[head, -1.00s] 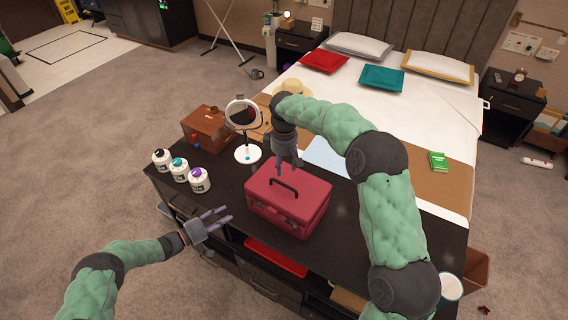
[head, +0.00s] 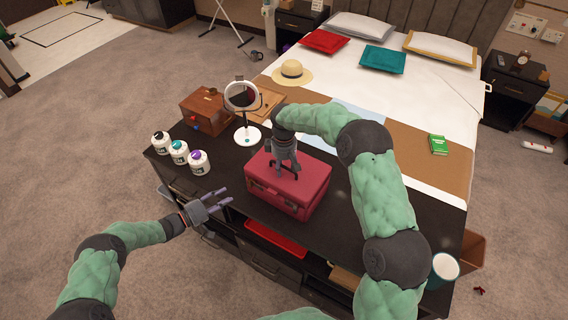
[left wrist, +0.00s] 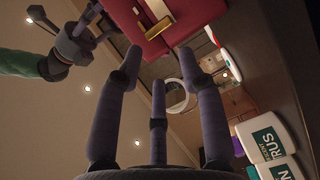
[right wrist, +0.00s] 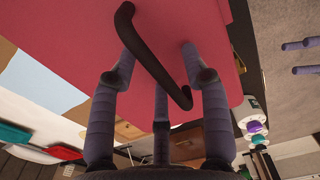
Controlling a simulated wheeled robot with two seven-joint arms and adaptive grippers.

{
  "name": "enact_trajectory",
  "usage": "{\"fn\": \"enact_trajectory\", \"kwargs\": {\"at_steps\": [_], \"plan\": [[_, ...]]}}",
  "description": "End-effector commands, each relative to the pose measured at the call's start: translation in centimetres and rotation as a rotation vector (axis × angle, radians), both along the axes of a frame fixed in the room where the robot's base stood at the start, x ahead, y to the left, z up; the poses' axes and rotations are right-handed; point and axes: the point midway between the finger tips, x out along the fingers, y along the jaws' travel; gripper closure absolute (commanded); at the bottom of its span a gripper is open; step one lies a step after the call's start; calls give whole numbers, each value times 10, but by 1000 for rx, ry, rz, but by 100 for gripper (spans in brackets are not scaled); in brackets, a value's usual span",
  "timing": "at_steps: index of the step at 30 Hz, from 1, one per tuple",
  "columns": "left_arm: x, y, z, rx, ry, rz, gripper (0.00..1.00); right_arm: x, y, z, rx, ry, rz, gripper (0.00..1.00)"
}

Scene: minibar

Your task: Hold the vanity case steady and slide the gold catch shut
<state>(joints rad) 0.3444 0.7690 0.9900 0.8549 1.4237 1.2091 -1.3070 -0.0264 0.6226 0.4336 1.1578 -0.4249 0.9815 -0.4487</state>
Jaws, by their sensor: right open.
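The red vanity case (head: 312,185) stands shut on the dark cabinet, with its dark handle (right wrist: 148,50) raised on the lid. My right gripper (head: 284,169) points down at the lid. In the right wrist view its open fingers (right wrist: 158,60) are spread on both sides of the handle; I cannot tell whether they touch it. My left gripper (head: 224,196) is open and empty, to the left of the case's front and apart from it. In the left wrist view, a gold catch (left wrist: 158,26) shows on the case (left wrist: 185,18), beyond the fingertips (left wrist: 160,60).
A round mirror (head: 243,97) and a brown wooden box (head: 206,110) stand behind and left of the case. Several white jars (head: 179,153) line the cabinet's left end. A red tray (head: 276,239) lies on the shelf below. The cabinet top (head: 355,205) right of the case is clear.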

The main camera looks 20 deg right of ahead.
Motion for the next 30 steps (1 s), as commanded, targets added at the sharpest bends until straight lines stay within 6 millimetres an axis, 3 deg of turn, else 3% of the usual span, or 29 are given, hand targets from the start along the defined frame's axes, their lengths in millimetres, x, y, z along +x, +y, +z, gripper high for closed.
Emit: {"fn": "enact_trajectory", "kwargs": {"at_steps": [3, 9, 13, 17, 18, 30], "plan": [[0, 0, 0, 0, 0, 0, 61, 0, 0, 0, 0, 0, 0, 53], [0, 0, 0, 0, 0, 0, 61, 0, 0, 0, 0, 0, 0, 100], [0, 0, 0, 0, 0, 0, 61, 0, 0, 0, 0, 0, 0, 100], [1, 1, 0, -2, 2, 2, 98, 0, 0, 0, 0, 0, 0, 100], [2, 2, -1, -5, 5, 3, 100, 0, 0, 0, 0, 0, 0, 100], [27, 26, -6, -67, 71, 56, 100, 0, 0, 1, -1, -1, 0, 100]]}}
